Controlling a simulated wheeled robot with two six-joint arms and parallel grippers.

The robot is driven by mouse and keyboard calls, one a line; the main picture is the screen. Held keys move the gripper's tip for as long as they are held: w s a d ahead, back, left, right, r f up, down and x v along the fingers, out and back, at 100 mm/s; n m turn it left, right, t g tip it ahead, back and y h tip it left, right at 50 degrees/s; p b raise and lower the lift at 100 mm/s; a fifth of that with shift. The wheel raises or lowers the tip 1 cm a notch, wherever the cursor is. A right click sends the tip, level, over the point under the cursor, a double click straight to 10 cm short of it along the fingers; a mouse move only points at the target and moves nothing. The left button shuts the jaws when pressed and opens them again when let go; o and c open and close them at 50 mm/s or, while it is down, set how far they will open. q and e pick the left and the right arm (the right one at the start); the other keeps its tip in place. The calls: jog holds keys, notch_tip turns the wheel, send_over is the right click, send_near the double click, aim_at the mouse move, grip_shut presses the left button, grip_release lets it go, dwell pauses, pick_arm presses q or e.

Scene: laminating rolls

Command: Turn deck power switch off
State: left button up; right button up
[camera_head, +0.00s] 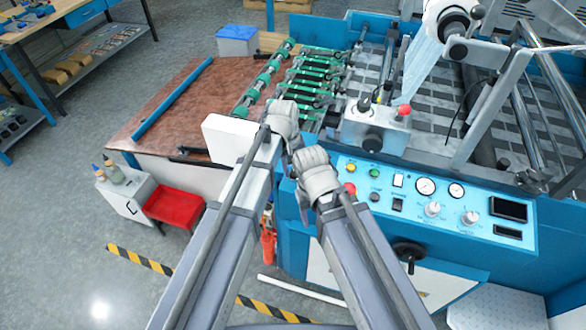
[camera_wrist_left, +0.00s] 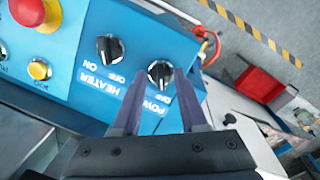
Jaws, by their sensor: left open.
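The power switch (camera_wrist_left: 160,73) is a black rotary knob on the blue control panel (camera_wrist_left: 75,95), with an upside-down "POWER" label beside it in the left wrist view. My left gripper (camera_wrist_left: 162,90) is open, its two dark fingers pointing at the knob with the tips on either side of its near edge. I cannot tell whether they touch it or which setting it points to. In the head view my left gripper (camera_head: 294,150) is largely hidden by my arms at the panel's left end, and the power switch is hidden there.
The heater knob (camera_wrist_left: 111,48) sits close beside the power switch. A red emergency button (camera_wrist_left: 28,10) and yellow button (camera_wrist_left: 38,70) lie farther left. Gauges (camera_head: 425,186) and dials fill the panel's right part. A red tray (camera_head: 174,207) stands left of the machine.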

aim_at(291, 175)
pick_arm(q)
jog(key=shift+a+r, duration=0.1)
jog(key=shift+r, duration=0.05)
notch_tip(291, 175, up, 8)
jog(key=p, duration=0.7)
jog(key=shift+a+f+p, duration=0.25)
jog(key=shift+a+p, duration=0.1)
jog(key=shift+p, duration=0.05)
jog(key=shift+s, duration=0.1)
jog(key=s+a+f+m+y+b, duration=0.1)
jog(key=s+a+f+m+b, duration=0.1)
jog(key=s, duration=0.6)
jog(key=s+a+f+m+y+b, duration=0.1)
jog(key=s+a+f+m+b, duration=0.2)
jog(key=s, duration=0.5)
jog(key=shift+s+a+f+m+b, duration=0.2)
jog(key=shift+s+f+m+b, duration=0.2)
jog(key=shift+m, duration=0.2)
